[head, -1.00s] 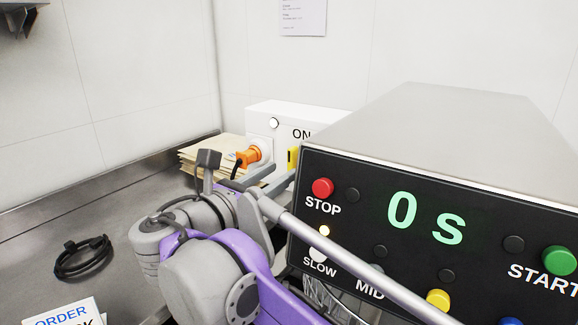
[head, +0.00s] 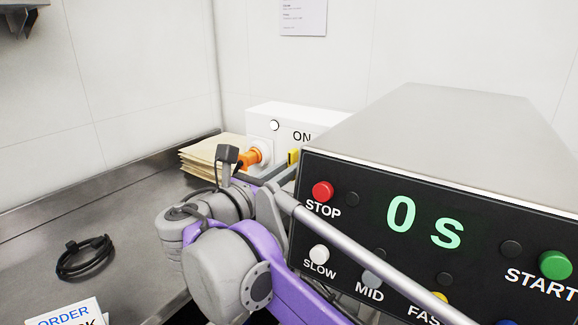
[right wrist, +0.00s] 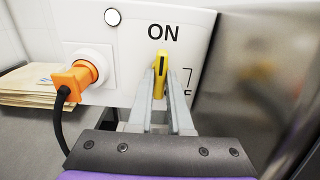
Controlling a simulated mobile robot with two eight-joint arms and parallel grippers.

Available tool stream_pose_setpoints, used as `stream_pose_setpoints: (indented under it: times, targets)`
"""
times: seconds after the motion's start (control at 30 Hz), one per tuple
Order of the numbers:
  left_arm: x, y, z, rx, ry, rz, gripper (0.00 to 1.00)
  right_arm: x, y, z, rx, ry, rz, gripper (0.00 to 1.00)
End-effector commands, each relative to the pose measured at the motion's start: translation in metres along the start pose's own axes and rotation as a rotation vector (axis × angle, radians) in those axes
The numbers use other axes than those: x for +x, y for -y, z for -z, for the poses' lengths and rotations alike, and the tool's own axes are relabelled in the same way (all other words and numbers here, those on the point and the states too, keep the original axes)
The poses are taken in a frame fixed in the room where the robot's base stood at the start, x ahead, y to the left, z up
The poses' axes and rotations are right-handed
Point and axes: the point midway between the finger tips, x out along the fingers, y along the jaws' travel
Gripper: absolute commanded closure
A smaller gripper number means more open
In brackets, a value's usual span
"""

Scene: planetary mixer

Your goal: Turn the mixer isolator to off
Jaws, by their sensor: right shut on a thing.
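The isolator is a white box (head: 290,117) with the word ON on its front, standing behind and left of the mixer panel. It also shows in the right wrist view (right wrist: 197,40). Its yellow handle (right wrist: 161,61) stands nearly upright just below ON. My right gripper (right wrist: 161,76) is shut on this handle, one grey finger on each side. In the head view the gripper (head: 279,172) is partly hidden behind my arm and the mixer panel, and only a bit of the yellow handle (head: 293,156) shows. The lettering beside the fingers is mostly hidden. My left gripper is out of view.
An orange plug (right wrist: 76,78) with a black cable sits in the box left of the handle. The mixer (head: 430,115) stands close on the right, its black panel reading 0 s. Paper envelopes (head: 200,155) and a coiled black cable (head: 84,257) lie on the steel counter.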

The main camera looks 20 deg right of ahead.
Motion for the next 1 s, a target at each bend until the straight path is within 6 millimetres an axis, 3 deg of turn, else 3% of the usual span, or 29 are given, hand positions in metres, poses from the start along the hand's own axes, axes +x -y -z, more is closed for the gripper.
stream_pose_setpoints:
  times: [0.33, 0.8, 1.0]
  targets:
    - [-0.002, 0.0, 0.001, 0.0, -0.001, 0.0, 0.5, 0.0, 0.0, -0.001, 0.021, 0.0, 0.0, 1.0]
    - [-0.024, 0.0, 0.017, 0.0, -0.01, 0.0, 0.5, 0.0, 0.0, -0.002, 0.366, 0.0, 0.0, 1.0]
    - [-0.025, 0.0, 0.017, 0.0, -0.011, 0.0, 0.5, 0.0, 0.0, 0.0, 0.403, 0.0, 0.0, 1.0]
